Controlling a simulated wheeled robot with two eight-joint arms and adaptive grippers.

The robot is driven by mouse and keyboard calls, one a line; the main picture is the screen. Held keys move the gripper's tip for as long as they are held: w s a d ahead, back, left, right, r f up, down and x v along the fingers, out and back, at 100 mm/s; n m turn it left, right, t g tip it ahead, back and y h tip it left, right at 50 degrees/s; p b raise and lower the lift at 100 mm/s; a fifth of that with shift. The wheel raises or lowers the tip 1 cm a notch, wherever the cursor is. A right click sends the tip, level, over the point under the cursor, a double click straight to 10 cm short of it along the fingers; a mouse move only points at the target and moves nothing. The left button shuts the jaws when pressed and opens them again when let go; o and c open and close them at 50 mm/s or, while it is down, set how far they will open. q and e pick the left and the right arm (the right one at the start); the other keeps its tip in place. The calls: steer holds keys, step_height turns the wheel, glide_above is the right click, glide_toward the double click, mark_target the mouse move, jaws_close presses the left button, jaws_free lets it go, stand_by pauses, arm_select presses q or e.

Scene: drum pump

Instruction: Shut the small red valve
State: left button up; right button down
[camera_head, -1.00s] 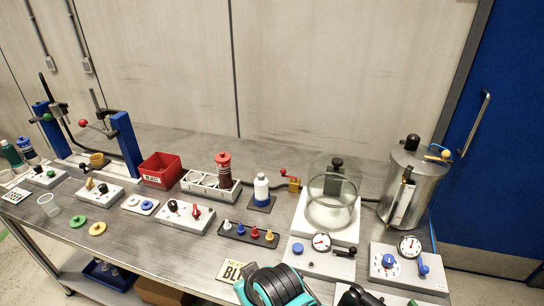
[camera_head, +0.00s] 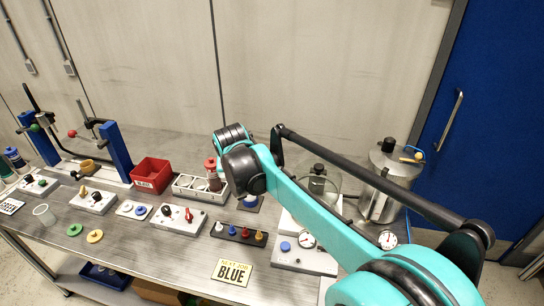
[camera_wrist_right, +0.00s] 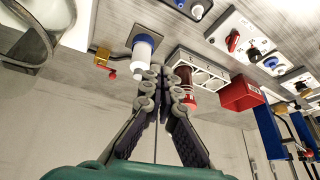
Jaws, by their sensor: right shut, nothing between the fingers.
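The small red valve has a red lever handle (camera_wrist_right: 112,73) on a brass body (camera_wrist_right: 102,57). It is at the left of the right wrist view, beside a white bottle with a blue band (camera_wrist_right: 144,46). In the head view my right arm hides it. My right gripper (camera_wrist_right: 165,76) is shut and empty in the right wrist view. It is to the right of the red handle and apart from it, with the bottle beyond its fingertips. My left gripper is not in view.
A red-capped bottle (camera_wrist_right: 185,78) and its white rack (camera_wrist_right: 205,74) are close to the right finger in the picture. A glass vessel (camera_wrist_right: 38,28) is at the left. A red bin (camera_head: 152,178) and a BLUE sign (camera_head: 232,272) are on the bench.

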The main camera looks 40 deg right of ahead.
steer(key=w+d+r+m+g+h+p, duration=0.15)
steer(key=w+d+m+p, duration=0.35)
steer(key=w+d, duration=0.65)
arm_select(q)
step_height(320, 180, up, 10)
steer(key=p, duration=0.4)
arm_select(e)
steer(key=w+d+f+m+g, duration=0.1)
steer(key=d+f, duration=0.1)
steer(key=d, duration=0.4)
steer(key=w+d+f+m+g, duration=0.1)
steer(key=d+f+m, duration=0.1)
steer(key=d, duration=0.4)
steer(key=shift+w+d+f+m, duration=0.25)
steer(key=shift+d+m, duration=0.05)
steer(key=shift+d, duration=0.1)
arm_select(q)
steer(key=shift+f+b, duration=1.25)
steer(key=shift+b, duration=0.05)
arm_select(e)
step_height(320, 180, down, 11)
